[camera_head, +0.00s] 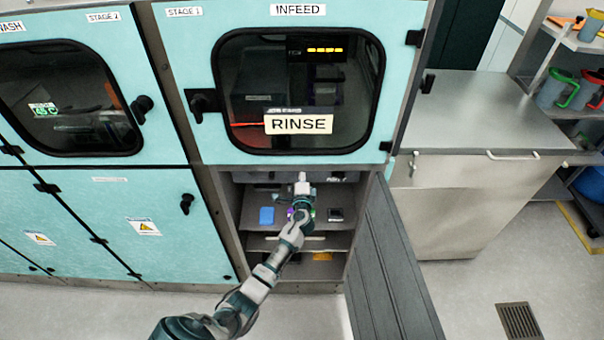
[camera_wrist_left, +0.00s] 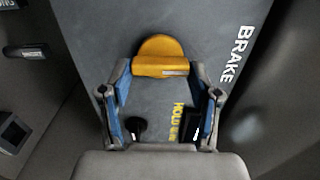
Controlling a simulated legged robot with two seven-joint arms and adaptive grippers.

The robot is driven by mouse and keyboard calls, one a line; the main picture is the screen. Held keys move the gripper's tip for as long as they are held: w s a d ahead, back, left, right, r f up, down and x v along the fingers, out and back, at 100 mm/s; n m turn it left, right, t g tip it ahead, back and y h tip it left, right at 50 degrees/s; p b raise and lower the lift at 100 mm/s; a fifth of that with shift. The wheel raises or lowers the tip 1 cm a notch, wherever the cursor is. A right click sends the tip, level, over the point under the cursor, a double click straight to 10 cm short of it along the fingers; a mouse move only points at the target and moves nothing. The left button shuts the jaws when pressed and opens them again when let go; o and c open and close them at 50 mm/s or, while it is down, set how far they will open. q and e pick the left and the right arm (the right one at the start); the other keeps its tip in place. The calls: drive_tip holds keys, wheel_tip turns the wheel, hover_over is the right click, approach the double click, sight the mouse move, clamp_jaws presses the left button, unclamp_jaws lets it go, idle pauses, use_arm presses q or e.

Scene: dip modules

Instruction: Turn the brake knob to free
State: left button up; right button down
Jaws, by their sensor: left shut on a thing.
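The brake knob (camera_wrist_left: 163,66) is orange-yellow, with a rounded top and a flat bar bearing a pale mark. In the left wrist view it sits on a dark grey panel (camera_wrist_left: 100,20) beside white "BRAKE" lettering (camera_wrist_left: 235,55). A yellow "HOLD" label (camera_wrist_left: 178,120) is below it. My left gripper (camera_wrist_left: 161,72) is shut on the knob's bar, one blue-padded finger at each end. In the head view my left gripper (camera_head: 302,182) reaches into the open bay below the rinse door, and I cannot make out the knob there. My right gripper is not in view.
The bay holds shelves with a blue item (camera_head: 266,216) and an orange item (camera_head: 322,256). An open dark door (camera_head: 390,265) bounds it on the right. The rinse door (camera_head: 205,60) above is closed. A steel cabinet (camera_head: 475,200) stands to the right.

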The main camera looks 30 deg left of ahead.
use_arm(q)
drive_tip(key=shift+s+f, duration=0.1)
drive_tip(key=shift+f, duration=0.35)
drive_tip(key=o, duration=1.2)
drive_tip(key=shift+c, duration=0.2)
drive_tip(key=shift+r, duration=0.1)
drive_tip(key=shift+r, duration=0.1)
drive_tip(key=v, duration=1.1)
drive_tip(key=shift+s+d, duration=0.2)
drive_tip(key=shift+s, duration=0.15)
